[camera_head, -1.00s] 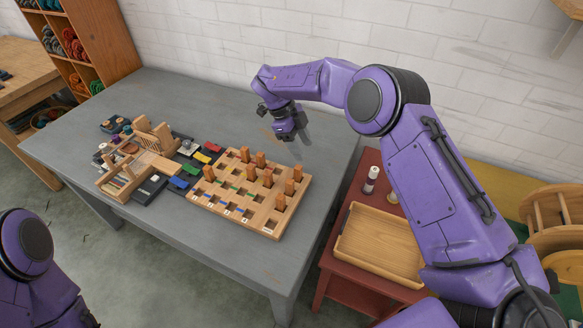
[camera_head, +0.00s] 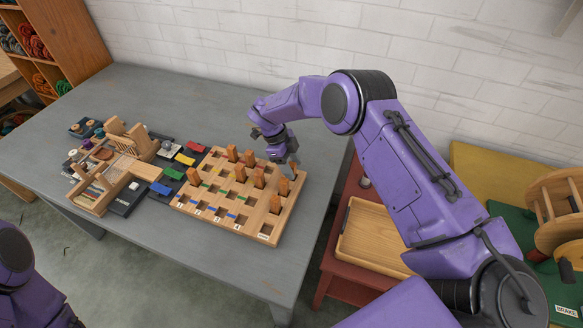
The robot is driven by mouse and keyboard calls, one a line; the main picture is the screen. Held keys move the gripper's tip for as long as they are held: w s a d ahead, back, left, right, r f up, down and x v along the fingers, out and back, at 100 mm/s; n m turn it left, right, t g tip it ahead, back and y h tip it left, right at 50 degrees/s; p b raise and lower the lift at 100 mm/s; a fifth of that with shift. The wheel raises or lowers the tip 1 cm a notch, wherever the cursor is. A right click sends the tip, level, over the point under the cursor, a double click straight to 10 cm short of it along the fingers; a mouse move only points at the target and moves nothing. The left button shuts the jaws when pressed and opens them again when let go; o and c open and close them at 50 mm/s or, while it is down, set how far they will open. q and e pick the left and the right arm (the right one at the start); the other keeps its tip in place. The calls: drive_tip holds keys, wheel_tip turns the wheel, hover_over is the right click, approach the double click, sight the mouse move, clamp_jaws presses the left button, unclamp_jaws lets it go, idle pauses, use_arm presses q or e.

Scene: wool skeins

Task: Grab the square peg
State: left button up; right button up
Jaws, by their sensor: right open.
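Several upright wooden pegs stand in a light wooden board (camera_head: 212,221) on the grey table, among them one at the back (camera_head: 232,152) and one near the right edge (camera_head: 284,186). They are too small for me to tell which one is the square peg. My right gripper (camera_head: 290,165) is open and points down at the board's far right corner. It partly hides the pegs there, and I cannot tell whether it touches one. My left gripper is out of view; only part of my left arm shows at the lower left.
Left of the board are coloured blocks (camera_head: 185,159) and a wooden rack (camera_head: 128,139). A wooden tray (camera_head: 372,239) lies on a red stand to the right. The grey table (camera_head: 183,95) is clear behind the board.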

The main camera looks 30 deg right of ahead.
drive_tip(key=shift+x, duration=0.85)
drive_tip(key=shift+f, duration=0.1)
drive_tip(key=c, duration=1)
